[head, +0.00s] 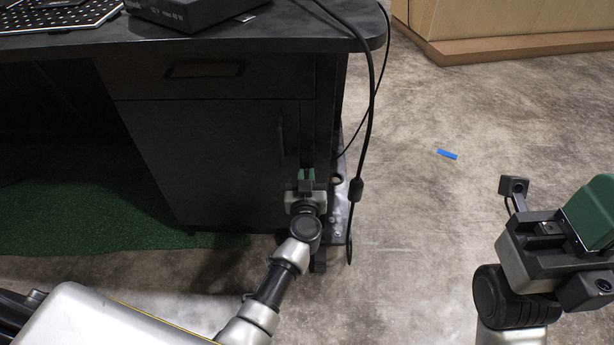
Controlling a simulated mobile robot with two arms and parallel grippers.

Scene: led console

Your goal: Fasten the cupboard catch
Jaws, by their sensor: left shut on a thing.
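The black cupboard door (205,150) is under the desk, below a drawer, and looks closed against its frame. A slim vertical handle (282,135) shows near its right edge. My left gripper (306,176), with green fingers, is at the right edge of the cupboard front, right of and below that handle. It is shut on a small part there, which I take to be the cupboard catch; the gripper hides it, so its position cannot be told. My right gripper (590,212) is at the right picture edge, far from the cupboard; its fingers are partly cut off.
The desk top (240,30) overhangs the cupboard and carries a black box (190,8) and a perforated board (60,14). Black cables (368,110) hang down the desk's right side, close to my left gripper. A blue piece (447,154) lies on otherwise open concrete floor.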

